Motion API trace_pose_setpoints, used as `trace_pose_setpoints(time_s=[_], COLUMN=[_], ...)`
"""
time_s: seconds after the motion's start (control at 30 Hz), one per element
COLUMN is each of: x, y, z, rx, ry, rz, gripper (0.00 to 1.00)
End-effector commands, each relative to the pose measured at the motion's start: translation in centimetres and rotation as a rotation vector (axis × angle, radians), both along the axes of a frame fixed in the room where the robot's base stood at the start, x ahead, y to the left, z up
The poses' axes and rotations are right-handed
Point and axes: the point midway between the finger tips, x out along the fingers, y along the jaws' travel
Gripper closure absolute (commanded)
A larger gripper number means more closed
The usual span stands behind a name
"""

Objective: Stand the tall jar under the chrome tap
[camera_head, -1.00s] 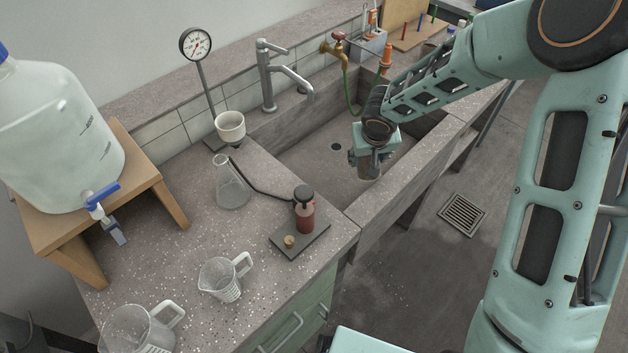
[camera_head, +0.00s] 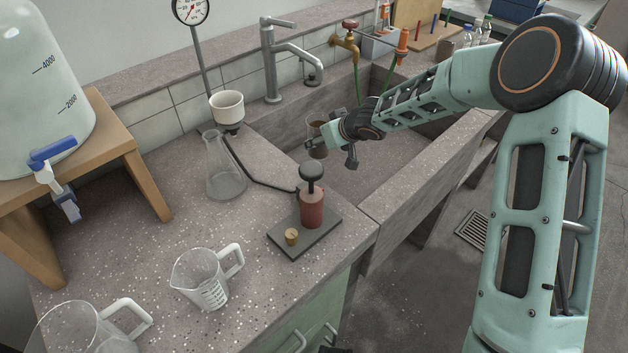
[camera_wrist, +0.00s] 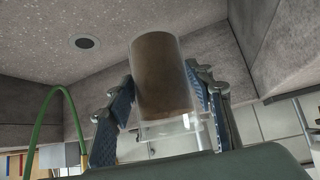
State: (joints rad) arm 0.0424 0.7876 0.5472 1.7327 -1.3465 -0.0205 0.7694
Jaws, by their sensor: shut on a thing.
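The tall jar (camera_head: 318,150) is clear glass with brown contents. My gripper (camera_head: 330,149) is shut on its side and holds it over the sink (camera_head: 420,190), looking roughly upright. In the wrist view the jar (camera_wrist: 163,75) stands between the two fingers (camera_wrist: 163,105), above the basin floor. The chrome tap (camera_head: 270,65) stands behind the sink at its left end, its spout reaching right. In the head view the jar appears below and in front of the spout tip. I cannot tell whether it is straight under it. My wrist partly hides the jar.
A brass tap (camera_head: 345,42) with a green hose is right of the chrome tap. A drain (camera_wrist: 86,43) shows in the basin.

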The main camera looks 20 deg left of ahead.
Motion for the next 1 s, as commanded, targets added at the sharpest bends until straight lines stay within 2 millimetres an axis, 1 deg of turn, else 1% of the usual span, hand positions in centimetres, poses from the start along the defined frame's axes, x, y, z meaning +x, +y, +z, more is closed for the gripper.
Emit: trace_pose_setpoints(time_s=[0.17, 0.43, 0.5, 0.7, 1.0], x=[0.0, 0.0, 0.0, 0.0, 0.0], y=[0.1, 0.1, 0.1, 0.1, 0.1], z=[-1.7, -5.6, -6.1, -6.7, -9.9], rx=[0.001, 0.001, 0.001, 0.001, 0.001], ry=[-0.001, -0.001, -0.002, -0.001, -0.001], rz=[0.001, 0.001, 0.002, 0.001, 0.001], gripper=[0.84, 0.84, 0.84, 0.84, 0.84])
